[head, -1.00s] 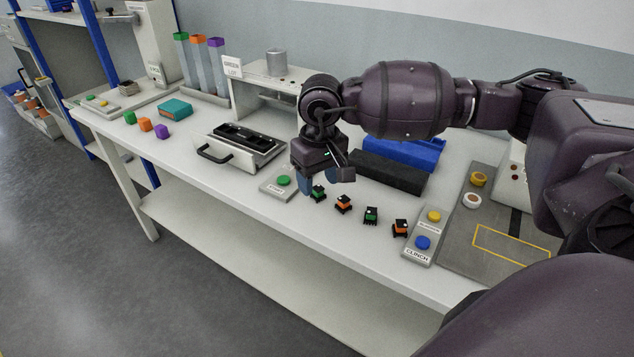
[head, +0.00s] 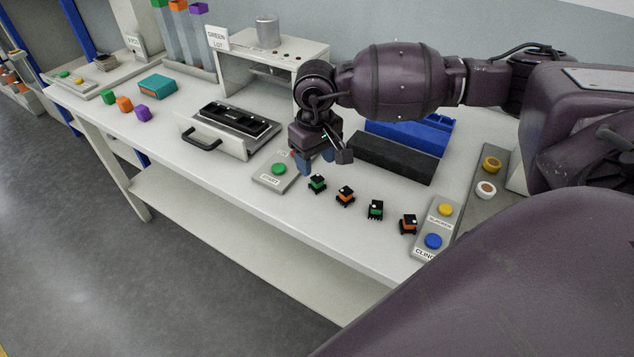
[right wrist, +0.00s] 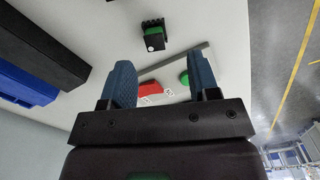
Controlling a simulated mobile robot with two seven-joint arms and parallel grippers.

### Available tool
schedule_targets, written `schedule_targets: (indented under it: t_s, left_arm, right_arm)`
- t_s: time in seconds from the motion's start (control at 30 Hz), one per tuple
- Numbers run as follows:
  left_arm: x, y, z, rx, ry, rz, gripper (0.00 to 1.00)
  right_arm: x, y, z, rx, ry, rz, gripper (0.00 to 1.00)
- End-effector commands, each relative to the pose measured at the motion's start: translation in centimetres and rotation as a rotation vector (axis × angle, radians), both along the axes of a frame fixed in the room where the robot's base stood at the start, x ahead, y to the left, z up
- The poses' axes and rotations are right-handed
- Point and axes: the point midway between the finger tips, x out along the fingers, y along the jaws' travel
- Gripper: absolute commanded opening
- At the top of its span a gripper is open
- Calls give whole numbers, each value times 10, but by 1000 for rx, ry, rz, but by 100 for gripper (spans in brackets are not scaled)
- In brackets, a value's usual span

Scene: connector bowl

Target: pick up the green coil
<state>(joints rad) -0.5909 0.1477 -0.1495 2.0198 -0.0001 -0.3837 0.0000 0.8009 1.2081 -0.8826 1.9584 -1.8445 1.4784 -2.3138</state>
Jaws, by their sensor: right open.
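Two small black-and-green coils stand on the white table in the head view, one nearer the gripper (head: 317,183) and one further right (head: 375,210). Orange coils, one between the green ones (head: 345,195) and one at the right end (head: 408,224), make up the row. My right gripper (head: 317,161) is open and empty, its blue fingers pointing down just behind the nearer green coil. In the right wrist view, a green coil (right wrist: 153,36) lies beyond the open fingertips (right wrist: 160,72), clear of both. My left gripper is not in view.
A start panel with a green button (head: 279,169) is left of the row; a panel with yellow and blue buttons (head: 433,241) is right. A black bin (head: 391,158) and a blue bin (head: 425,136) stand behind. A black-topped fixture (head: 232,124) is further left.

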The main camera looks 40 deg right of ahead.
Motion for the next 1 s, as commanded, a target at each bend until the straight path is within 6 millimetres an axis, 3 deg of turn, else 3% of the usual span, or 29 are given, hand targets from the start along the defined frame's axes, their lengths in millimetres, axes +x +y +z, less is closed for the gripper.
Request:
schedule_targets:
  t_s: [0.27,0.53,0.8,0.83,1.0]
  left_arm:
    - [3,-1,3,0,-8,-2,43]
    - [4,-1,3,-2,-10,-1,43]
    - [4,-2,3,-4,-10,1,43]
    - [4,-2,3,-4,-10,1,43]
    - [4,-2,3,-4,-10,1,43]
  right_arm:
    - [1,-3,-18,0,1,0,55]
    - [4,-7,-53,1,1,0,55]
    - [5,-7,-58,0,-2,1,55]
    - [5,-7,-58,0,-2,1,54]
    - [5,-7,-58,0,-2,1,28]
